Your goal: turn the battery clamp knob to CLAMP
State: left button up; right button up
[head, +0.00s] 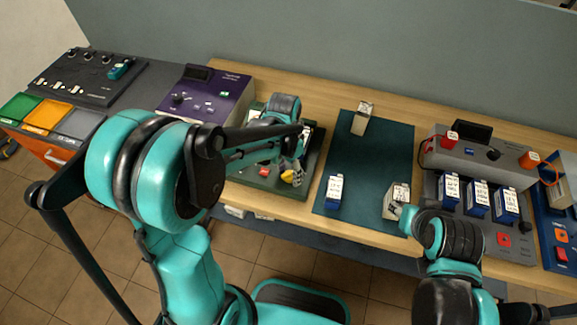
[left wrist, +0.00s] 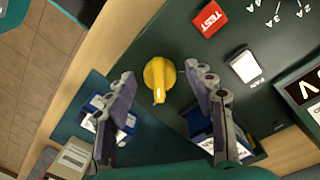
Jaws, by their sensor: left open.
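The yellow knob (left wrist: 159,80) sits on a dark green panel and shows between the fingers of my open left gripper (left wrist: 162,76). Neither finger visibly touches it. Its narrow pointer end points down in the left wrist view; no CLAMP label is readable there. In the head view, the yellow knob (head: 289,177) is at the front of the dark green tester (head: 263,184), with my left gripper just above it, partly hidden by its own arm. My right gripper (head: 410,219) is at the mat's front right, near a pale battery (head: 397,194); its fingers are unclear.
A red TEST button (left wrist: 209,19) and a white button (left wrist: 245,66) are near the knob. The green mat (head: 371,160) holds a blue-and-white battery (head: 334,192) and another pale battery (head: 362,118). A purple device (head: 212,92) stands left, a grey charger (head: 485,160) right.

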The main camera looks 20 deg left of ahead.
pick_arm(q)
notch_tip(320, 180, up, 12)
jog(key=shift+w+a, duration=0.25)
jog(key=shift+a, duration=0.05)
jog(key=shift+f, duration=0.1)
dwell(0.4)
jog(key=s+a+f+n+t, duration=0.1)
jog(key=s+a+n+t, duration=0.3)
jog(key=s+n+t, duration=0.3)
jog(key=s+b, duration=0.1)
jog(key=s, duration=0.2)
jog(key=shift+s+t+y, duration=0.3)
jog(key=shift+s, duration=0.05)
jog(key=shift+n, duration=0.3)
jog(key=shift+c, duration=0.3)
dwell(1.1)
